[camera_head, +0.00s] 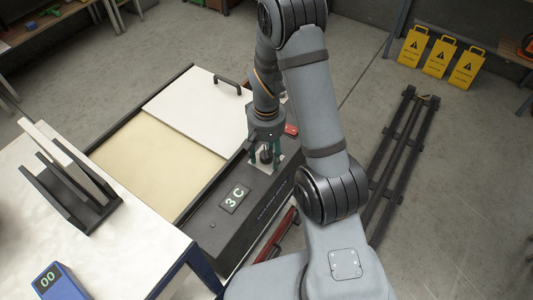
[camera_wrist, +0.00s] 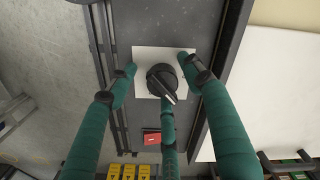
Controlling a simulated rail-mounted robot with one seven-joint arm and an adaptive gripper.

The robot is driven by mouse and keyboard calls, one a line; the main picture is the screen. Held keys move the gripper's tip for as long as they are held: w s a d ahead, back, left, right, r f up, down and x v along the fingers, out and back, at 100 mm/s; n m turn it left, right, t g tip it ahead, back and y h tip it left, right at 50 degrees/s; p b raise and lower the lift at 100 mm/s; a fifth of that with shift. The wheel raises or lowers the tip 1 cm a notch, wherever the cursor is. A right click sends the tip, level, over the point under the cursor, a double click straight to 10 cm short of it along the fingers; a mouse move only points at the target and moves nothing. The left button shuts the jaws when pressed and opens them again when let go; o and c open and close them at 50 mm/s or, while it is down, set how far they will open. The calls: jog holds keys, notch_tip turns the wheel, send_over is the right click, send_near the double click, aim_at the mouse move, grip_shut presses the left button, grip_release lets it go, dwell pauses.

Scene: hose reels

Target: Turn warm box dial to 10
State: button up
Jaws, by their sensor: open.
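The warm box (camera_head: 215,225) is a long low case with a dark control panel, a pale inner surface and a white lid. Its display (camera_head: 234,198) reads 3C. The dial (camera_wrist: 160,78) is a black round knob with a raised grip bar, on a white square plate (camera_wrist: 143,54); the bar points to the lower right in the wrist view. My gripper (camera_head: 265,152) is over the dial, pointing down. Its green fingers (camera_wrist: 159,72) are open and spread around the knob; whether any touches it I cannot tell. In the head view the fingers partly hide the dial.
A red switch (camera_wrist: 152,137) sits on the panel near the dial. The white lid (camera_head: 200,105) has a black handle. A white table (camera_head: 120,245) with a rack and a blue 00 display (camera_head: 50,280) stands left. Yellow signs (camera_head: 440,57) and a black rail (camera_head: 390,165) are right.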

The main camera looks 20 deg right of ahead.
aim_at(266, 153)
jog(key=shift+r, duration=0.1)
notch_tip(266, 153, up, 12)
dwell(0.5)
